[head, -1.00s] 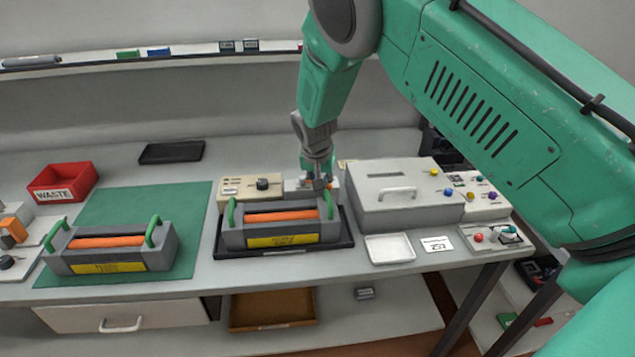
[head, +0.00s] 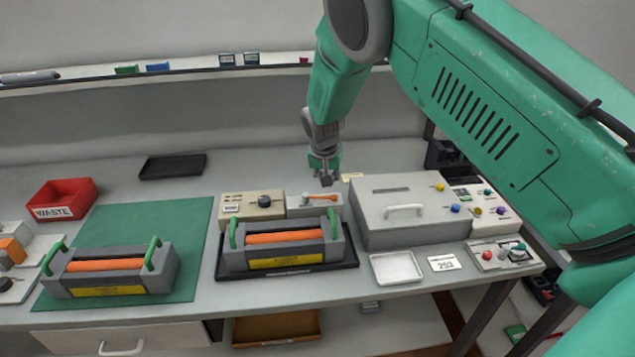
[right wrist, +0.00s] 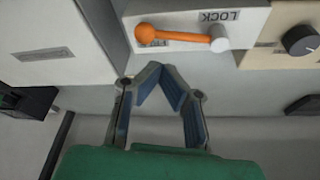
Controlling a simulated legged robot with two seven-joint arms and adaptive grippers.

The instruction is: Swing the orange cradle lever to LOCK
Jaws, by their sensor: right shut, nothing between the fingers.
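The orange lever (head: 320,197) sits on a light grey block (head: 296,210) behind the middle cradle (head: 284,250). In the right wrist view the lever (right wrist: 178,37) runs from its grey pivot (right wrist: 219,39) to a round orange knob on the left. The upside-down LOCK label (right wrist: 218,17) is beside the pivot, and the lever does not point at it. The lever partly covers another label, which I cannot read. My right gripper (head: 325,180) is just behind the block. In its wrist view the gripper (right wrist: 160,70) is shut, empty and apart from the lever.
A beige block with a black knob (head: 264,201) stands left of the lever block. A large grey box (head: 400,222) with a handle stands close on its right. A second cartridge (head: 110,270) lies on the green mat (head: 140,215). The bench behind the lever block is clear.

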